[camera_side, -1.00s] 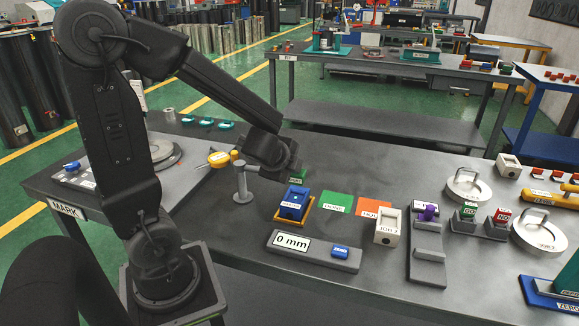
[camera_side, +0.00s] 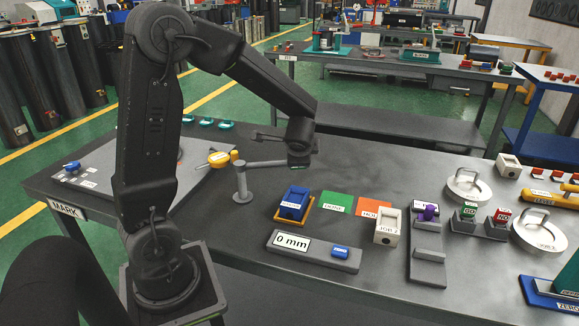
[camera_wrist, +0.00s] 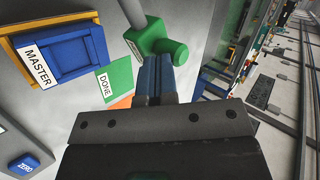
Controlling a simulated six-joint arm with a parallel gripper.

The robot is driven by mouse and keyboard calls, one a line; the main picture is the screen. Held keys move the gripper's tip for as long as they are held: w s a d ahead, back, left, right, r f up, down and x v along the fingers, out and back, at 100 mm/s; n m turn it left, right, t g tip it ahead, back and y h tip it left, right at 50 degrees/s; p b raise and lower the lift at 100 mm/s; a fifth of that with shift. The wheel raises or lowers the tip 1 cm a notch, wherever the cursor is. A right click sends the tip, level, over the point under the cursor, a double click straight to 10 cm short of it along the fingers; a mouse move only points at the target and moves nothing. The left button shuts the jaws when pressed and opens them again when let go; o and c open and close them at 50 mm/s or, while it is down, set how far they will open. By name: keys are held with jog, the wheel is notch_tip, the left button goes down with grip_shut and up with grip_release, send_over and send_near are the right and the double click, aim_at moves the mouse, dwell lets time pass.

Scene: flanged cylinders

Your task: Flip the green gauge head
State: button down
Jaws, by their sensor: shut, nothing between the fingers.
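The green gauge head (camera_wrist: 158,36) shows in the wrist view at the end of a grey rod, with a rounded lobe on its right. My gripper (camera_wrist: 153,62) has its two blue fingers closed together, with the tips just below and in front of the head. Whether they touch it I cannot tell. In the side view the grey stand (camera_side: 241,185) holds the rod out to the right, ending at my gripper (camera_side: 299,162). The head itself is mostly hidden there by my gripper and wrist.
The blue MASTER block (camera_side: 293,203) sits in a yellow frame in front of the head. Green (camera_side: 337,202) and orange (camera_side: 375,206) mats lie to its right. A 0 mm display (camera_side: 293,243) with a blue ZERO button stands nearer. A white JOB block (camera_side: 388,227) is right.

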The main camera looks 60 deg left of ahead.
jog(key=w+a+n+g+y, duration=0.1)
jog(key=w+a+n+g, duration=0.1)
jog(key=a+n+g, duration=0.2)
jog(key=shift+w+a+n+g, duration=0.15)
jog(key=shift+a+n+g, duration=0.25)
jog(key=shift+a+n, duration=1.2)
jog(key=shift+a+m, duration=0.5)
jog(key=shift+a, duration=0.05)
jog(key=d, duration=0.4)
jog(key=shift+w+d, duration=0.15)
jog(key=shift+d, duration=0.2)
jog(key=v, duration=1)
jog(key=shift+s, duration=0.25)
jog(key=shift+r, duration=0.1)
jog(key=s+d+r+t+h, duration=0.2)
jog(key=s+d+t+h, duration=0.4)
jog(key=s+d, duration=1.2)
jog(key=s+h, duration=0.2)
jog(key=h, duration=0.1)
jog(key=shift+d+r+m, duration=0.2)
jog(key=shift+r+m, duration=0.15)
jog(key=shift+m, duration=0.05)
